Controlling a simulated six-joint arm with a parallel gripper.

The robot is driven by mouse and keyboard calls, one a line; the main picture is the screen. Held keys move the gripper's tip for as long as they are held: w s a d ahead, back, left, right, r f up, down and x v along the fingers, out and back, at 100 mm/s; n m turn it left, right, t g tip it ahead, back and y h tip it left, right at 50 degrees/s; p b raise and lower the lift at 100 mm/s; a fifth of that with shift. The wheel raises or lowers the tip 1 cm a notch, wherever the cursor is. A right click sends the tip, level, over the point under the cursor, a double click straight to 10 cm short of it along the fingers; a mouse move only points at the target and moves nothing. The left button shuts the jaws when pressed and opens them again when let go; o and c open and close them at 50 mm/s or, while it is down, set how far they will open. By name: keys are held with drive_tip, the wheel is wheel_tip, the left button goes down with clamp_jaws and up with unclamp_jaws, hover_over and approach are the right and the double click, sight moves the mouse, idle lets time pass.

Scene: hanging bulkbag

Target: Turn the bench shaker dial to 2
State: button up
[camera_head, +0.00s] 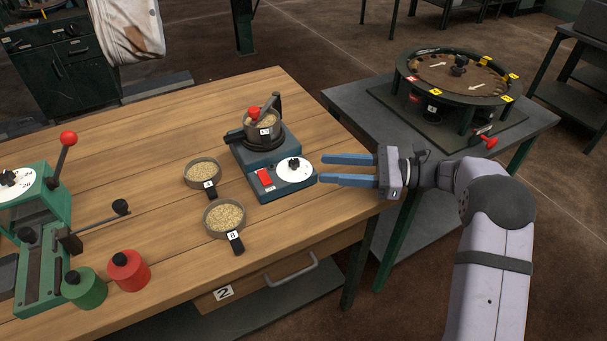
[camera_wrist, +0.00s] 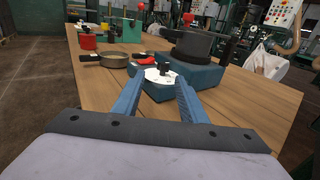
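The bench shaker (camera_head: 268,160) is a blue-grey box on the wooden bench, with a pan clamped on its top. Its dial (camera_head: 294,169) is a white disc with a dark knob, beside a red switch (camera_head: 265,178). The dial's numbers are too small to read. My gripper (camera_head: 322,170) is open and empty, its two blue fingers pointing left just right of the dial. In the wrist view the dial (camera_wrist: 160,75) and its dark knob (camera_wrist: 164,68) show between the fingers (camera_wrist: 157,85), a little beyond the tips. The fingers appear apart from the knob.
Two pans of grain (camera_head: 203,173) (camera_head: 224,217) sit left of the shaker. A green lever device (camera_head: 42,235) and red (camera_head: 129,270) and green (camera_head: 85,288) weights stand at the far left. A round machine (camera_head: 458,78) stands on the grey table at right.

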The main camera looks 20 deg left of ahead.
sight(303, 170)
drive_tip(key=shift+w+y, duration=0.3)
drive_tip(key=shift+w, duration=0.05)
drive_tip(key=shift+s+a+p, duration=0.1)
drive_tip(key=shift+s+a, duration=0.1)
drive_tip(key=shift+a, duration=1)
drive_tip(key=shift+s+a+p, duration=0.1)
drive_tip(key=shift+s+a, duration=0.1)
drive_tip(key=shift+a, duration=1.05)
drive_tip(key=shift+s+a+p, duration=0.1)
drive_tip(key=shift+s+a, duration=0.1)
drive_tip(key=shift+a, duration=1)
drive_tip(key=shift+c, duration=0.4)
clamp_jaws()
